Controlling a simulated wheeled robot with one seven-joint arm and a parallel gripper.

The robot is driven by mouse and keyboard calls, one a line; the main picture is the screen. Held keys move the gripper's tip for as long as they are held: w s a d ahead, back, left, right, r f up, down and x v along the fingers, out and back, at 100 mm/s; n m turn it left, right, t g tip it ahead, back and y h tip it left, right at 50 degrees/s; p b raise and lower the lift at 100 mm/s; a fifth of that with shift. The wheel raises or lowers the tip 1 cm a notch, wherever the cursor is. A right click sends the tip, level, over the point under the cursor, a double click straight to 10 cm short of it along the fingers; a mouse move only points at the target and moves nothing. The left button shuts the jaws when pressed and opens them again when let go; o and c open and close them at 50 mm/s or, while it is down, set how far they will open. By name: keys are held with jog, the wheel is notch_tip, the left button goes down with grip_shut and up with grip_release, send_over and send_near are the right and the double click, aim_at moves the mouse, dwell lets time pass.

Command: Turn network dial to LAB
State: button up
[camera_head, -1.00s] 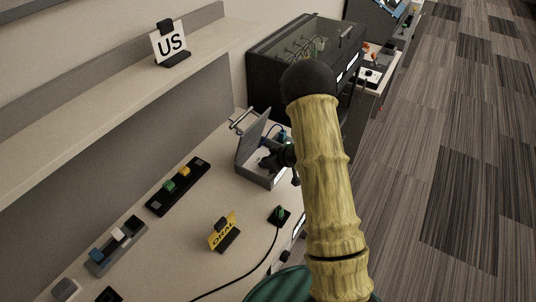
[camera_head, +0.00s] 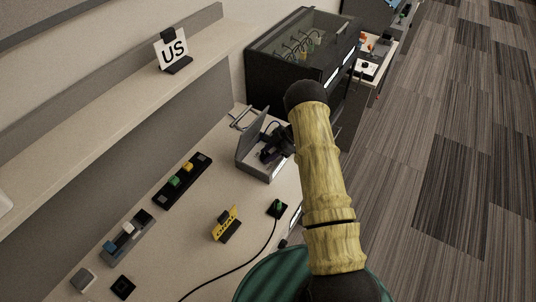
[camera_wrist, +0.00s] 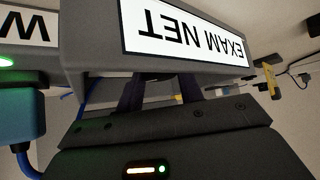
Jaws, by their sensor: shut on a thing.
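The grey EXAM NET box (camera_wrist: 92,38), its white label upside down, fills the top of the wrist view. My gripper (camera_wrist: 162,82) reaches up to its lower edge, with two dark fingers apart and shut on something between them. The box edge hides most of that thing; by its place it seems to be the network dial, whose marks and LAB position I cannot see. In the head view my gripper (camera_head: 274,146) is a dark shape over the open grey case (camera_head: 248,150), partly hidden by my yellow arm.
A blue-green plug (camera_wrist: 18,115) with a blue cable is close on the left in the wrist view. In the head view a yellow ORAL sign (camera_head: 223,222) and a black strip (camera_head: 190,183) stand on the bench. A large dark cabinet (camera_head: 268,85) stands behind the case.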

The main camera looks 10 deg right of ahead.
jog(key=n+g+b, duration=0.2)
jog(key=n, duration=0.1)
jog(key=n+g+b, duration=0.1)
jog(key=shift+w+f+n+g+h+b, duration=0.25)
jog(key=shift+n+g+h+b, duration=0.05)
jog(key=shift+n, duration=0.1)
jog(key=shift+w+a+r+n+g+h+b, duration=0.1)
jog(key=shift+n+g+h+b, duration=0.2)
jog(key=shift+n+g+b, duration=0.4)
jog(key=shift+a+r+n+g+h+b, duration=0.1)
jog(key=shift+n+g+h+b, duration=0.25)
jog(key=shift+n+b, duration=0.4)
jog(key=shift+n, duration=0.25)
jog(key=o, duration=1)
jog(key=shift+d+r, duration=0.1)
